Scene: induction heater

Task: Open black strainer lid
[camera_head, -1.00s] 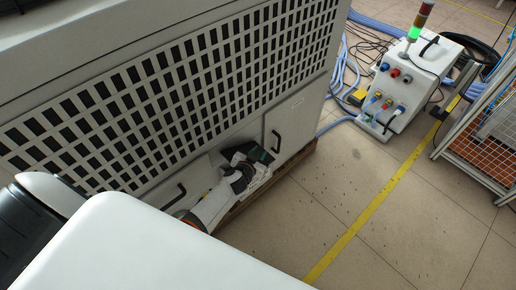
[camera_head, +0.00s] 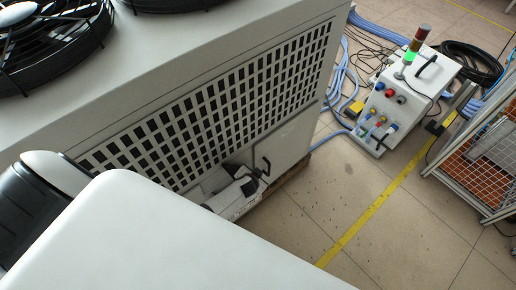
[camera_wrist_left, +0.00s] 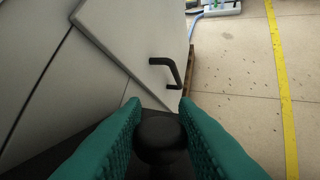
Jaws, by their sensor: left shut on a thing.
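In the left wrist view, the two teal fingers of my left gripper (camera_wrist_left: 160,104) are closed on either side of a black rounded knob (camera_wrist_left: 160,132). The knob looks like part of the black strainer lid, and a dark surface lies below it. The rest of the lid and the strainer body are hidden by the fingers. In the head view, my left arm reaches down along the front of the big grey cabinet, and the grip itself is too small and covered to make out. My right gripper is not in view.
The grey cabinet (camera_head: 307,130) with a slotted grille stands close by. A white control box (camera_head: 410,90) with a signal lamp and a wire cage (camera_head: 485,165) stand right. Tiled floor between is clear.

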